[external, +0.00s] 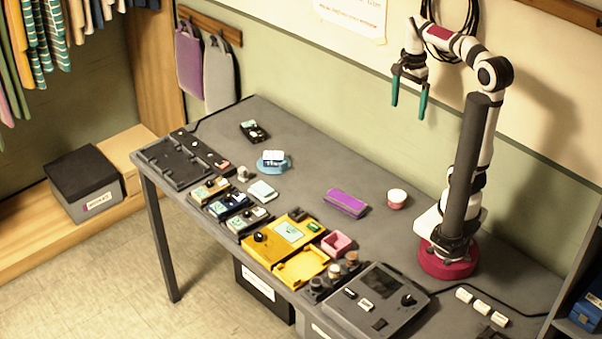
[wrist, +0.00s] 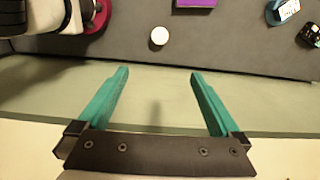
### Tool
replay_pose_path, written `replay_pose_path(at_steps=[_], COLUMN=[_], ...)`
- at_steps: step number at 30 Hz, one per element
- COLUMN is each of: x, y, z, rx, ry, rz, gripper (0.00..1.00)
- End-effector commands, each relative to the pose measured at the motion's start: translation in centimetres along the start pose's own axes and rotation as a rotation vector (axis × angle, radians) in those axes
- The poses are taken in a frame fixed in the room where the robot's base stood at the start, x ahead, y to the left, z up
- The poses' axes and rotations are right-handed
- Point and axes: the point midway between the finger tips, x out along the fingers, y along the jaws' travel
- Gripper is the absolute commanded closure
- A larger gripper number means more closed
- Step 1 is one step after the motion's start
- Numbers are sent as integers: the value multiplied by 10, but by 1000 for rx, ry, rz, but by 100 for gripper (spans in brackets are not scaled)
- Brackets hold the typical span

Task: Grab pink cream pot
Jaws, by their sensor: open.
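The pink cream pot (external: 397,199) has a white lid and a pink body. It stands upright on the grey table, to the left of my arm's base. In the wrist view its round white lid (wrist: 159,36) shows beyond the fingers, near the table edge by the wall. My gripper (external: 408,110) has green fingers pointing down and hangs high above the table, near the wall. In the wrist view my gripper (wrist: 158,75) is open with nothing between its fingers. The pot is well apart from the fingers.
A purple box (external: 345,203) lies to the left of the pot. A pink open box (external: 337,243), a yellow device (external: 288,248) and a grey console (external: 376,301) line the front. A blue dish (external: 274,163) is farther left. The table around the pot is clear.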

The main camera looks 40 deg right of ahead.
Motion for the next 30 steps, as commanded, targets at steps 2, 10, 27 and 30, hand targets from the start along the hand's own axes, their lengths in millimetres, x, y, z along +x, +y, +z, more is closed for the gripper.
replay_pose_path(at_steps=[2,10,27,30], x=[8,100,120,142], y=[14,111,116,100], z=[17,99,101,97], rx=[-136,-1001,-1293,-1684], ry=[-21,-144,-151,-121], rz=[0,-59,103,415], gripper=[0,0,0,0])
